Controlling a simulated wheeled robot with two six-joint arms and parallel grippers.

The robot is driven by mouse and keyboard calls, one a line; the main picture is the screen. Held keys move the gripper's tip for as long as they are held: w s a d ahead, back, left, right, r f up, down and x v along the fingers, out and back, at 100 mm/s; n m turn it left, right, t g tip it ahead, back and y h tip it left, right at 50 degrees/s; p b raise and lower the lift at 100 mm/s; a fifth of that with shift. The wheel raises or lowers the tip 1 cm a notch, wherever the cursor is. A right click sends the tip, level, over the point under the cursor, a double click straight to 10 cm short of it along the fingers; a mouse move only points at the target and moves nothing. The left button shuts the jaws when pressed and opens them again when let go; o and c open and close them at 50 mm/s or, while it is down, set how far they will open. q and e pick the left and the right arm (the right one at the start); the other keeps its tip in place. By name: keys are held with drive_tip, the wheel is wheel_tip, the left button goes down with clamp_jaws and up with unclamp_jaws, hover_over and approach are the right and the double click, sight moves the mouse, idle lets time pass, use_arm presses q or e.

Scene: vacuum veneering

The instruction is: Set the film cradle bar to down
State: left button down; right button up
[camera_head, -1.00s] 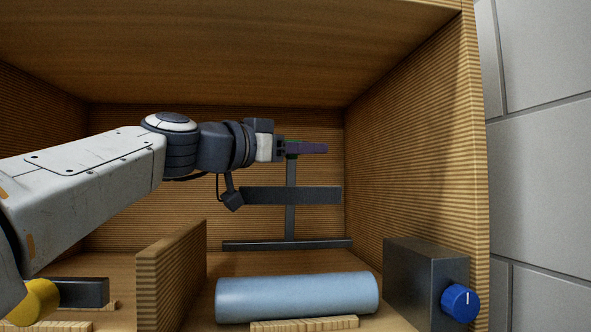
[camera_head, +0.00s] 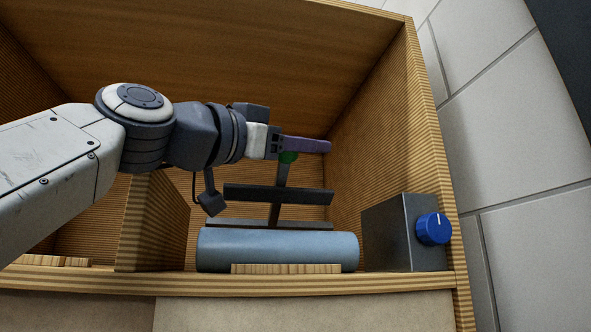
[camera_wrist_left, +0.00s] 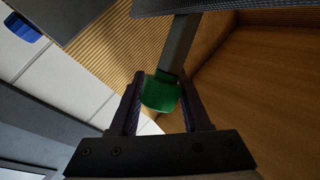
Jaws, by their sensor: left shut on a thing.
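The film cradle bar (camera_head: 300,196) is a dark crossbar on a dark upright arm inside the wooden cabinet, above and behind a light blue film roll (camera_head: 278,249). A green knob (camera_head: 288,158) tops the upright arm; it also shows in the left wrist view (camera_wrist_left: 160,94). My left gripper (camera_head: 318,146), with purple fingers, is shut on the green knob, one finger on each side of it. The upright arm stands raised, and the crossbar is apart from the roll. My right gripper is in neither view.
A grey box (camera_head: 385,235) with a blue dial (camera_head: 433,229) stands right of the roll. A wooden divider (camera_head: 150,225) stands left of it. A wooden strip (camera_head: 285,268) lies in front. The cabinet's side wall (camera_head: 380,150) is close on the right.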

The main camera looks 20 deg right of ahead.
use_arm(q)
drive_tip(key=f+b, duration=0.1)
drive_tip(key=s+f+b, duration=0.1)
drive_tip(key=s+f+m+b, duration=0.1)
drive_tip(key=shift+f+h, duration=0.25)
drive_tip(key=shift+h, duration=0.05)
drive_tip(key=c, duration=1.3)
unclamp_jaws()
drive_tip(key=shift+r, duration=0.3)
drive_tip(key=shift+c, duration=0.2)
drive_tip(key=o, duration=0.5)
drive_tip(key=shift+w+a, duration=0.1)
drive_tip(key=shift+w, duration=0.15)
drive_tip(key=o, duration=0.4)
drive_tip(key=shift+s, duration=0.15)
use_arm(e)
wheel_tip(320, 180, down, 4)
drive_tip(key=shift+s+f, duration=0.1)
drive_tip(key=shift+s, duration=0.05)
use_arm(q)
drive_tip(key=shift+r, duration=0.1)
drive_tip(key=s+d+r+p, duration=0.8)
drive_tip(key=r+p, duration=0.2)
drive_tip(key=shift+d+r+p, duration=0.25)
drive_tip(key=shift+r+p, duration=0.15)
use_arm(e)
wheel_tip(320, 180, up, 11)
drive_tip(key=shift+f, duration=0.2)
